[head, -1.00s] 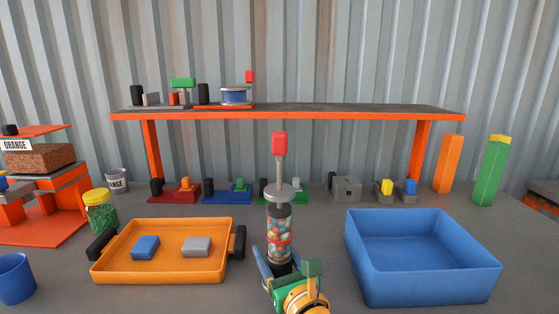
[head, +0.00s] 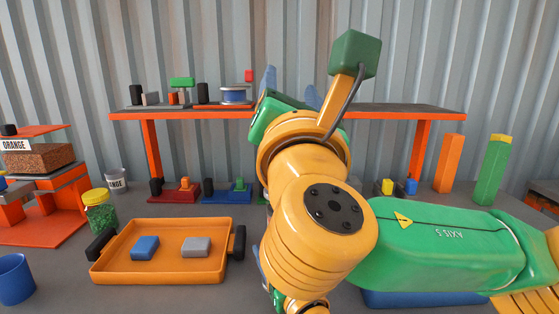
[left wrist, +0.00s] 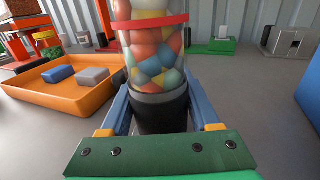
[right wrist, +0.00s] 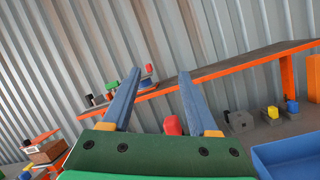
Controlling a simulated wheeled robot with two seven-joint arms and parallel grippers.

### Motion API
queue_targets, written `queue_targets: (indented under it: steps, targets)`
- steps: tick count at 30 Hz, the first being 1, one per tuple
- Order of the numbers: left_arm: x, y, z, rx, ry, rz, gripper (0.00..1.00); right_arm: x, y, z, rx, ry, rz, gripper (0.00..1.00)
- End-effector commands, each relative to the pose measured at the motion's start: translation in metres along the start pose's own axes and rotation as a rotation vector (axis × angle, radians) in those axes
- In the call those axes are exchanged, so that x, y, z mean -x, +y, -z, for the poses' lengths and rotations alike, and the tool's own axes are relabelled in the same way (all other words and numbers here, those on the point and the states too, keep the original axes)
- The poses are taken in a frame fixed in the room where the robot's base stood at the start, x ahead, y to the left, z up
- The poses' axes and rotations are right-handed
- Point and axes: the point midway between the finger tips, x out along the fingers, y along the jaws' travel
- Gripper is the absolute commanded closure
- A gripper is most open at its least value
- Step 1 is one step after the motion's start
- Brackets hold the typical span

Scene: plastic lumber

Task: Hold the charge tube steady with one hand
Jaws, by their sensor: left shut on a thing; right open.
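The charge tube (left wrist: 155,55) is clear, filled with coloured balls, with a red band and a black base. It stands upright in the left wrist view. My left gripper (left wrist: 158,100) is shut around its black lower part. In the head view my right arm hides the tube and nearly all of my left gripper. My right gripper (head: 290,88) is raised in front of the shelf, open and empty. In the right wrist view its blue fingers (right wrist: 160,75) are apart, and a red handle (right wrist: 172,125) shows below and between them.
An orange tray (head: 160,273) with a blue and a grey block lies left of my arms. A blue bin (head: 425,299) is mostly hidden under my right arm. The orange-edged shelf (head: 400,109) spans the back. A blue cup (head: 14,278) stands at far left.

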Motion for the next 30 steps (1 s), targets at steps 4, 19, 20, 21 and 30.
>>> queue_targets:
  steps: [4,19,20,21,30]
  targets:
    - [0.0,0.0,0.001,-0.001,0.001,-0.001,1.0,0.044,0.015,0.044,0.267,0.155,0.051,0.4]
    - [0.0,0.0,0.0,0.0,0.0,0.0,1.0,0.029,-0.019,0.078,0.47,0.292,0.166,0.4]
    - [0.0,0.0,0.0,0.0,0.0,0.0,1.0,0.023,-0.02,0.079,0.471,0.29,0.166,0.4]
    - [0.0,0.0,0.0,0.0,0.0,0.0,1.0,0.015,-0.022,0.081,0.471,0.29,0.167,0.4]
    - [0.0,0.0,0.0,0.0,0.0,0.0,1.0,-0.037,-0.033,0.094,0.47,0.289,0.164,0.4]
